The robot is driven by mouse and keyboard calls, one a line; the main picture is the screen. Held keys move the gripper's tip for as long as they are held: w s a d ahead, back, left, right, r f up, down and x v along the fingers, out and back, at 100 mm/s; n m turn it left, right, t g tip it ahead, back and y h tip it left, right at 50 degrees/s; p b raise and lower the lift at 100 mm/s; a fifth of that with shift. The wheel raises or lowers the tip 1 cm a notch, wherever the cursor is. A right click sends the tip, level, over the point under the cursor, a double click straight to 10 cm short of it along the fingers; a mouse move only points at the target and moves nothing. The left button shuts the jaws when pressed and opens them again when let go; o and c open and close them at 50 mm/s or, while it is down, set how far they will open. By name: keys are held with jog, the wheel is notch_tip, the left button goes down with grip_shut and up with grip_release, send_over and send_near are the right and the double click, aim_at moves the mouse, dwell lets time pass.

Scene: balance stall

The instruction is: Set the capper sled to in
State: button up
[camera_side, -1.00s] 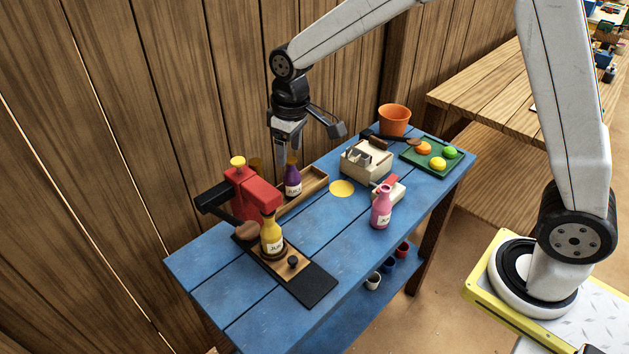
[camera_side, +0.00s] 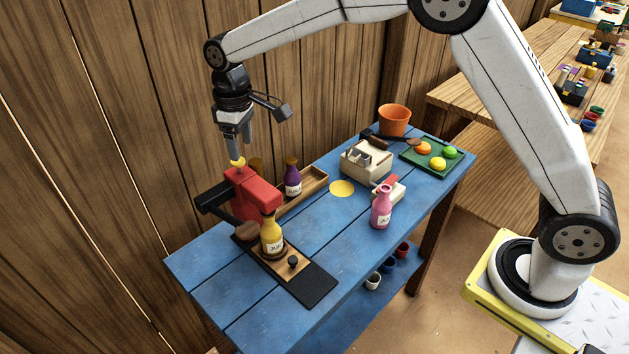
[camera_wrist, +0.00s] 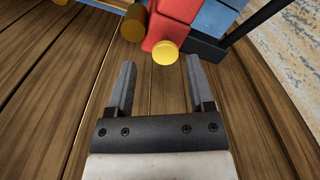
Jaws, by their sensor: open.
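The red capper (camera_side: 252,192) stands at the left end of the blue table, with a yellow knob (camera_side: 238,162) on top and a black lever to its left. A wooden sled (camera_side: 275,262) with a small black knob (camera_side: 293,261) lies on a black track (camera_side: 317,288). A yellow juice bottle (camera_side: 271,238) stands upright on the sled near the capper head. My gripper (camera_side: 241,150) is open and empty, just above the yellow knob. In the wrist view the yellow knob (camera_wrist: 165,52) shows just beyond the open fingers; the sled is not visible there.
A wooden tray (camera_side: 313,184) with a purple bottle (camera_side: 292,180) sits behind the capper. A pink bottle (camera_side: 381,208), a cream device (camera_side: 365,160), a green tray (camera_side: 412,155) and an orange pot (camera_side: 394,120) stand to the right. The front middle of the table is clear.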

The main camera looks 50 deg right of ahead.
jog(key=shift+w+a, duration=0.35)
jog(key=shift+a, duration=0.1)
dwell(0.3)
jog(key=shift+s+d, duration=0.4)
jog(key=shift+d, duration=0.1)
jog(key=s+d+f+m, duration=0.2)
jog(key=s+d, duration=0.2)
jog(key=s, duration=0.4)
jog(key=s+d+f+m+t, duration=0.1)
jog(key=s+d+f+m, duration=0.1)
jog(key=s+d, duration=0.3)
jog(key=s+d+f+m+t, duration=0.1)
jog(key=s+d, duration=0.4)
jog(key=s, duration=0.6)
jog(key=shift+s+f+m, duration=0.15)
jog(key=shift+f+m, duration=0.25)
